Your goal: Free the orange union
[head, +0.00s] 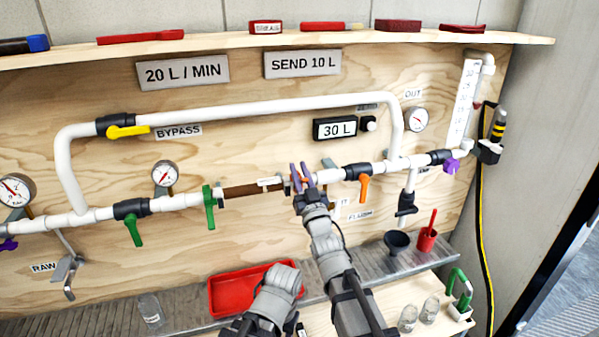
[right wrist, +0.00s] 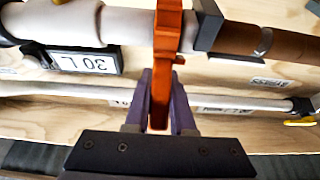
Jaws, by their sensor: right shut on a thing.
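The orange union (right wrist: 166,50) is an upright orange ring with a tab, on the pipe line beside the brown filter (right wrist: 273,43) in the right wrist view. My right gripper (right wrist: 160,105) has its purple fingers on either side of the orange tab and is shut on it. In the head view my right gripper (head: 301,178) is at the right end of the brown filter (head: 253,190) and hides most of the union. A green union (head: 209,208) is at the filter's left end. My left gripper's fingers do not show.
A white bypass pipe (head: 260,110) runs above. An orange-handled valve (head: 364,187) is just right of my gripper, and a green-handled valve (head: 134,230) is further left. A red tray (head: 222,297) and a black funnel (head: 397,241) stand on the metal ledge below.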

